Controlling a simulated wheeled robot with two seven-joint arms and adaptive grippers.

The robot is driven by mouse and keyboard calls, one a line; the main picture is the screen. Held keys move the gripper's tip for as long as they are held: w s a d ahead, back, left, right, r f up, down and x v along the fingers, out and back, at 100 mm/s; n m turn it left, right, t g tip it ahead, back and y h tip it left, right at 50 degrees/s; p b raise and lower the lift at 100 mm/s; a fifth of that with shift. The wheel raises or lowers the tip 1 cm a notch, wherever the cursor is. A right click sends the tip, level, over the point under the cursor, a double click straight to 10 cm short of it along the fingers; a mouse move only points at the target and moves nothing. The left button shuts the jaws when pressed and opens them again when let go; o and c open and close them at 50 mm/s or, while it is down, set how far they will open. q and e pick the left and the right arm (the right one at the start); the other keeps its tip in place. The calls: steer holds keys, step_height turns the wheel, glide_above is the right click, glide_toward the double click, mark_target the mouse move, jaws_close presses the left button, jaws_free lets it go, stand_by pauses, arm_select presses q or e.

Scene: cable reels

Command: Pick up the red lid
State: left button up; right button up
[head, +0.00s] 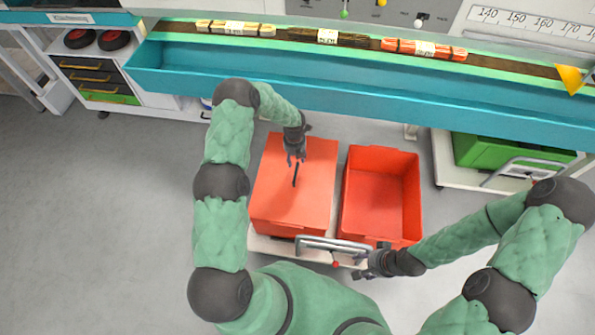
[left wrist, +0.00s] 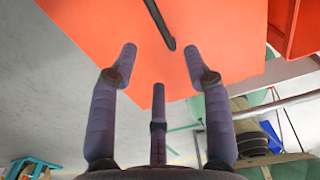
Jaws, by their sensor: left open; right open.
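The red lid (head: 268,190) lies flat on top of the left red crate. A thin dark handle (head: 295,175) stands out at its middle. In the left wrist view the lid (left wrist: 115,22) fills the upper middle, and the handle (left wrist: 160,25) shows at the top centre. My left gripper (head: 296,160) is above the lid, at the handle's far end. It also shows in the left wrist view (left wrist: 163,68), with its fingers spread, empty, and the handle ahead between them. My right gripper (head: 360,268) is open and empty near the cart's front rail.
An open, empty red crate (head: 382,200) stands right of the lidded one on a cart with a grey handle (head: 335,245). A teal bench trough (head: 300,80) runs behind. A green crate (head: 500,155) sits at the right. The floor at left is clear.

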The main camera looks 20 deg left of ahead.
arm_select(q)
steer(key=b, duration=0.2)
glide_above(296, 174)
steer(key=w+a, duration=0.1)
step_height(296, 174, down, 6)
steer(key=shift+w+r, duration=0.1)
steer(key=shift+r, duration=0.05)
steer(key=shift+f+b, duration=1.65)
steer(key=shift+f, duration=0.9)
steer(key=shift+c, duration=0.3)
steer(key=shift+r, duration=0.1)
jaws_close()
